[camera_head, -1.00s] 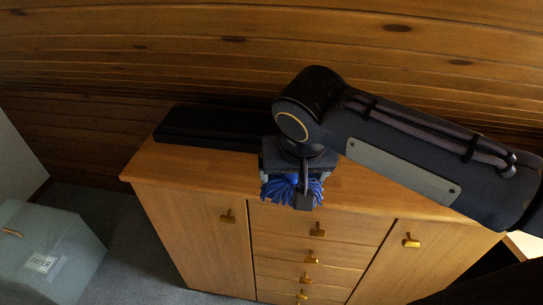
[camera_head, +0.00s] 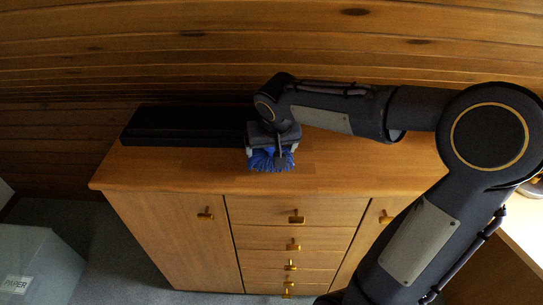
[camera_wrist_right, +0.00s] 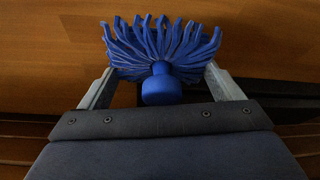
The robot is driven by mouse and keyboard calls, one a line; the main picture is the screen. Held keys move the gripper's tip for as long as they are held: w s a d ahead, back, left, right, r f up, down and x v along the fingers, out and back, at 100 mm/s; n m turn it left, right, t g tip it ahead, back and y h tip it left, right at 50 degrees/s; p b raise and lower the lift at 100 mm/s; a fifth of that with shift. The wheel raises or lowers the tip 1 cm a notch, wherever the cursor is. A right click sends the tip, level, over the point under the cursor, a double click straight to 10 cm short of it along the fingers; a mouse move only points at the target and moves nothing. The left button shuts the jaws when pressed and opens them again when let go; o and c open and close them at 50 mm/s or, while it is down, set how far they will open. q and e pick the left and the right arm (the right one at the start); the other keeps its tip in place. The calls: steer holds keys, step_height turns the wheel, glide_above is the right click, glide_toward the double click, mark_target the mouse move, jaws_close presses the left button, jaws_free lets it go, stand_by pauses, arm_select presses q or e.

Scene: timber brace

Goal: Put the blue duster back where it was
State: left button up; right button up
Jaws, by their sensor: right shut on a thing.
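The blue duster (camera_head: 270,161) has a fringe of blue strands and a round blue knob. My right gripper (camera_head: 271,150) is shut on it, over the top of the wooden cabinet (camera_head: 330,172) near the front edge. In the right wrist view the duster (camera_wrist_right: 162,50) sits between the two fingers of the gripper (camera_wrist_right: 160,80), its strands spread outward and its knob towards the palm. I cannot tell whether the strands touch the cabinet top. My left gripper is not in view.
A long black object (camera_head: 185,126) lies along the back of the cabinet top, left of the duster. A plank wall (camera_head: 200,60) stands behind. A grey bin labelled PAPER (camera_head: 40,262) stands on the floor at left.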

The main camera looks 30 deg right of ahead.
step_height(320, 180, down, 4)
steer(key=shift+w+d+r, duration=0.1)
steer(key=shift+d+r, duration=0.05)
steer(key=shift+r, duration=0.05)
steer(key=o, duration=0.8)
steer(key=shift+r, duration=0.1)
steer(key=v, duration=1.2)
steer(key=s+a+f+y, duration=0.1)
steer(key=s+a+f, duration=0.1)
steer(key=s, duration=0.4)
steer(key=s+a+f+n+t+y, duration=0.1)
steer(key=s+f+y, duration=0.1)
steer(key=s, duration=0.4)
steer(key=s+a+f+n+y, duration=0.1)
steer(key=s+a+f+y, duration=0.1)
steer(key=s+f, duration=0.2)
steer(key=shift+s+a+f+p, duration=0.1)
steer(key=shift+s+a+p, duration=0.1)
steer(key=shift+s, duration=0.3)
steer(key=shift+s+a+f+p, duration=0.15)
steer(key=shift+s+a, duration=0.05)
steer(key=shift+s, duration=0.25)
